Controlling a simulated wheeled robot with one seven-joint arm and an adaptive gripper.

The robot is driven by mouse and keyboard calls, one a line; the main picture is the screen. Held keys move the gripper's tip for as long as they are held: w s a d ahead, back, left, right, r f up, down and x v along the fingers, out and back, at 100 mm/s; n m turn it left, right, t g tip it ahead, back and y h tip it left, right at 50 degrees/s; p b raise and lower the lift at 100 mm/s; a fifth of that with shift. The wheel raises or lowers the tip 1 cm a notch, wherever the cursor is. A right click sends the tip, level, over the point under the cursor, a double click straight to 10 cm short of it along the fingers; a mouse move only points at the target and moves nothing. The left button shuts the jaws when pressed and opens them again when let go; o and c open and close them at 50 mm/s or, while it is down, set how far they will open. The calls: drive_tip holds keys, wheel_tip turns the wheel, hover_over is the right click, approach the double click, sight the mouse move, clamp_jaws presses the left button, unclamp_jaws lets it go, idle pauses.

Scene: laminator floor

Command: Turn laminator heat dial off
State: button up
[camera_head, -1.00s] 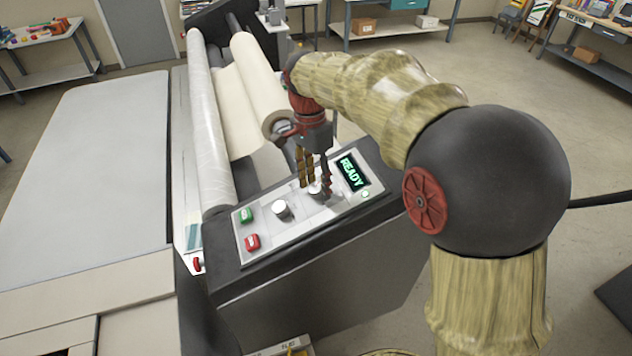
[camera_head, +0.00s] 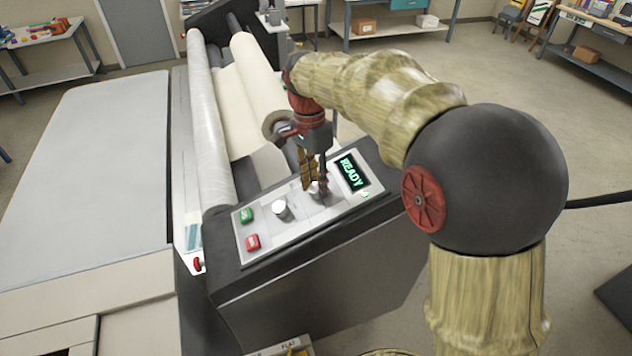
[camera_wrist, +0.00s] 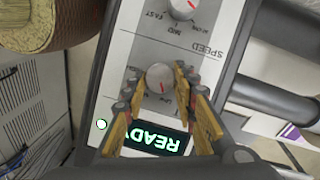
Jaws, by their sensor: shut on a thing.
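The laminator's control panel (camera_head: 262,226) has two round silver knobs. The heat dial (camera_wrist: 160,77) is the knob nearer the green READY display (camera_head: 351,172); in the head view it is mostly hidden by my fingers. In the wrist view, its pointer has a red mark and "LOW" is readable beside it. My gripper (camera_head: 315,187) reaches down over this dial, and its fingers (camera_wrist: 158,82) are shut on it from both sides. The other knob, the speed dial (camera_head: 281,209), stands to the left, apart from my fingers, with SPEED, FAST and MID lettering in the wrist view.
A green button (camera_head: 246,215) and a red button (camera_head: 252,242) sit at the panel's left end. Film rolls (camera_head: 210,125) rise behind the panel. A small round light (camera_wrist: 101,125) is near the display. The laminator's flat bed (camera_head: 90,180) lies at left.

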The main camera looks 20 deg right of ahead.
drive_tip(key=n+p, duration=0.2)
drive_tip(key=n+g+h+p, duration=0.1)
drive_tip(key=n+p, duration=0.1)
drive_tip(key=n, duration=0.1)
drive_tip(key=shift+w+a+r+p, duration=0.1)
drive_tip(key=shift+w+a+p, duration=0.1)
drive_tip(key=shift+p, duration=0.1)
drive_tip(key=n+p, duration=0.1)
drive_tip(key=n, duration=0.2)
drive_tip(key=n+g+h+p, duration=0.1)
drive_tip(key=n+p, duration=0.1)
drive_tip(key=n, duration=0.1)
drive_tip(key=shift+w+a+f+h, duration=0.1)
drive_tip(key=shift+f+h, duration=0.1)
drive_tip(key=shift+h, duration=0.1)
drive_tip(key=shift+n, duration=0.3)
drive_tip(key=o, duration=1.1)
drive_tip(key=shift+o, duration=0.2)
drive_tip(key=v, duration=1.2)
drive_tip(key=shift+w, duration=0.25)
drive_tip(key=shift+a+f, duration=0.1)
drive_tip(key=shift+f, duration=0.05)
